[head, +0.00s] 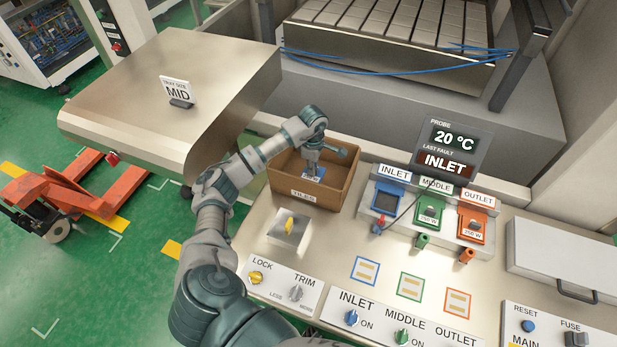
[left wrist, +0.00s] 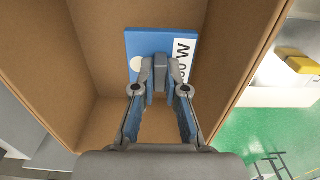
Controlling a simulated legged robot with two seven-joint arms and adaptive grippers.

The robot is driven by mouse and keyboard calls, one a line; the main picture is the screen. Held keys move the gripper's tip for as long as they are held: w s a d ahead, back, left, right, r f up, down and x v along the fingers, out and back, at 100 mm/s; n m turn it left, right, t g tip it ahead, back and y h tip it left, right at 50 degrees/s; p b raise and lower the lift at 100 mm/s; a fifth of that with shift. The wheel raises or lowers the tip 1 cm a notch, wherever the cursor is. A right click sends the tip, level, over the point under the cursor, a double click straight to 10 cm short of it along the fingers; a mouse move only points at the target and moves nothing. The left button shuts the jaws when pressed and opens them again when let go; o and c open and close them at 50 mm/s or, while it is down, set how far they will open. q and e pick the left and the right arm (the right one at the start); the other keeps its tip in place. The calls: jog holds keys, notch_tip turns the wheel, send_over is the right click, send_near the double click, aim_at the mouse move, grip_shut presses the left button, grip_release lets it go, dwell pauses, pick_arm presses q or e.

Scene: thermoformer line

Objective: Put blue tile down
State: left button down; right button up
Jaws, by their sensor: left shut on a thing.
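The blue tile (head: 317,174) is inside the open cardboard box (head: 331,193). In the left wrist view the blue tile (left wrist: 145,42) shows a pale round spot and a white label ending in "W". My left gripper (head: 312,165) reaches down into the box and is shut on the tile. I cannot tell whether the tile touches the box floor. My right gripper is not in view.
Right of the box are a blue INLET socket (head: 387,200) with a dark face, a green MIDDLE unit (head: 430,211) and an orange OUTLET unit (head: 474,223). Coloured outlined squares and knobs lie in front.

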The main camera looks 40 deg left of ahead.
aim_at(311, 178)
pick_arm(q)
jog(key=f, duration=0.3)
jog(key=shift+w+a+f, duration=0.1)
jog(key=shift+a, duration=0.2)
jog(key=f, duration=0.1)
jog(key=a+f+p, duration=0.1)
jog(key=f, duration=0.1)
jog(key=shift+f, duration=0.25)
jog(key=shift+d, duration=0.2)
jog(key=c, duration=1.4)
grip_release()
jog(key=shift+d, duration=0.15)
jog(key=shift+o, duration=1)
jog(key=shift+d, duration=0.1)
jog(key=shift+d+r, duration=0.1)
jog(key=shift+r, duration=0.2)
jog(key=r, duration=0.3)
jog(key=r+b, duration=0.1)
jog(key=r, duration=0.3)
jog(key=r+b, duration=0.1)
jog(key=r, duration=0.2)
jog(key=shift+a+r, duration=0.25)
jog(key=shift+r, duration=0.1)
jog(key=shift+d+r+b, duration=0.15)
jog(key=shift+r+b, duration=0.15)
jog(key=shift+r, duration=0.15)
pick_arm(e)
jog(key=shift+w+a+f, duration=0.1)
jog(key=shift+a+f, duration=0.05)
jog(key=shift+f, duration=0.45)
